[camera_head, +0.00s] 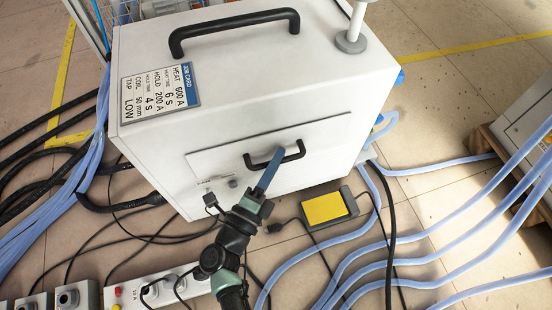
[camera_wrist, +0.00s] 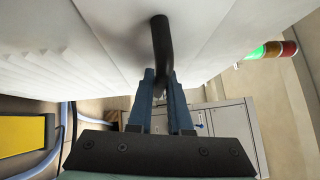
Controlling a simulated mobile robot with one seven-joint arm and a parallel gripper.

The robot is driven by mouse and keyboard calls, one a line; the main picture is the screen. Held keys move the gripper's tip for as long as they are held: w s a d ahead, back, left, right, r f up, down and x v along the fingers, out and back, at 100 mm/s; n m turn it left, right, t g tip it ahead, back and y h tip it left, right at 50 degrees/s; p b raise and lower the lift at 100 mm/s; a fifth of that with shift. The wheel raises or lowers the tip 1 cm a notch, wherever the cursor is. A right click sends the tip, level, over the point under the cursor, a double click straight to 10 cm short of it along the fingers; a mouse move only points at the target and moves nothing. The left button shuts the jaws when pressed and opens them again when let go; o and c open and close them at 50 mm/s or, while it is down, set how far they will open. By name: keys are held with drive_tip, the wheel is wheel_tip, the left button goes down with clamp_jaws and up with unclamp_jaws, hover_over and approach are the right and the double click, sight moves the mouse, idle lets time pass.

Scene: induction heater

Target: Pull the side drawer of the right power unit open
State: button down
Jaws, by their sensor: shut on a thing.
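The power unit (camera_head: 290,85) is a white cabinet in the middle of the head view. Its side drawer (camera_head: 225,166) is a flat panel low on the side facing me, with a black bar handle (camera_head: 290,157). The panel looks about flush with the cabinet side. My gripper (camera_head: 274,163) is at this handle, its blue fingers shut on it. In the wrist view the two blue fingers (camera_wrist: 161,92) close around the black handle (camera_wrist: 160,40). The exact contact at the fingertips is partly hidden.
A yellow foot pedal (camera_head: 325,208) lies on the floor right of my arm. Pale blue hoses (camera_head: 430,225) and black cables run across the floor on both sides. A grey box with sockets (camera_head: 150,290) stands at the lower left. A job card (camera_head: 160,93) is on the cabinet.

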drive_tip(key=shift+s, duration=0.15)
idle(0.7)
drive_tip(key=s+d+p, duration=0.2)
drive_tip(key=s, duration=0.6)
drive_tip(key=s+d+p, duration=0.3)
drive_tip(key=s, duration=0.5)
drive_tip(key=shift+d, duration=0.1)
drive_tip(key=c, duration=0.8)
unclamp_jaws()
drive_tip(key=shift+c, duration=0.2)
drive_tip(key=p+v, duration=0.2)
drive_tip(key=v, duration=1.1)
drive_tip(key=shift+p, duration=0.3)
drive_tip(key=shift+d, duration=0.1)
